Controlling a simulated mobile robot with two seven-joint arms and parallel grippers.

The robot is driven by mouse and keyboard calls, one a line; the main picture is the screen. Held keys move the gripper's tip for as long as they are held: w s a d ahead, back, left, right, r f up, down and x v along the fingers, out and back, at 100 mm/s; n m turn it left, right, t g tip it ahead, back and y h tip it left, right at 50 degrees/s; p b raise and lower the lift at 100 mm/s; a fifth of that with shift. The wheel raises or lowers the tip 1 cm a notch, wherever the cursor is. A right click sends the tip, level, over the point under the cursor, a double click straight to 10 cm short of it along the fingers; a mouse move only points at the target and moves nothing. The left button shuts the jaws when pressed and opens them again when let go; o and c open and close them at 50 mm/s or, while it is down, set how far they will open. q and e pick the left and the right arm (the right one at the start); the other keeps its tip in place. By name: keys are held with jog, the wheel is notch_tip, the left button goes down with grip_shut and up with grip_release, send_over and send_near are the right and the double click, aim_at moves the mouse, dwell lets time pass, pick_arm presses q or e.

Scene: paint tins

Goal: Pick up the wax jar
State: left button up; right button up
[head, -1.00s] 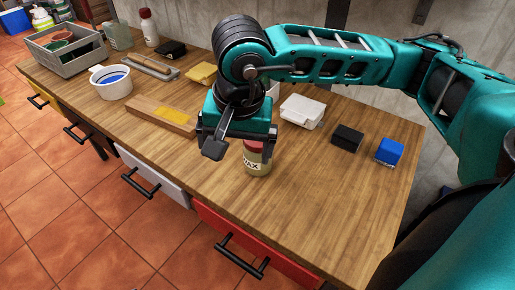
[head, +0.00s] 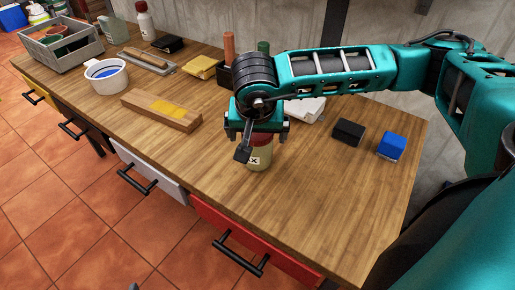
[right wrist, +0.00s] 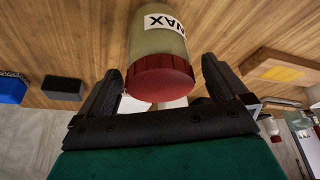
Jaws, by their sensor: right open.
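The wax jar (head: 259,160), pale with a red lid and a white label, stands upright on the wooden bench near its front edge. My right gripper (head: 264,143) is open just above it and partly hides its lid in the head view. In the right wrist view the jar (right wrist: 158,42) appears upside down, with its red lid toward the gripper. The lid's end lies between the two open fingers (right wrist: 162,82), with a gap on each side. My left gripper is not in view.
A black block (head: 348,132) and a blue block (head: 392,146) lie to the right. A wooden board with a yellow patch (head: 160,111) and a white pot (head: 108,80) lie to the left. Bare bench lies right of the jar.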

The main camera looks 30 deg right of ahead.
jog(key=shift+x, duration=1.2)
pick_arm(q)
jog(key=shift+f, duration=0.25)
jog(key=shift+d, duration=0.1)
pick_arm(e)
jog(key=c, duration=1.1)
jog(key=shift+r, duration=0.1)
jog(key=shift+c, duration=0.2)
jog(key=shift+w+r, duration=0.1)
jog(key=shift+r, duration=0.5)
pick_arm(q)
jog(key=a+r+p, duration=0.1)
jog(key=p, duration=0.1)
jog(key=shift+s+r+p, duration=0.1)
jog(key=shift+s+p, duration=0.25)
pick_arm(e)
notch_tip(320, 180, up, 19)
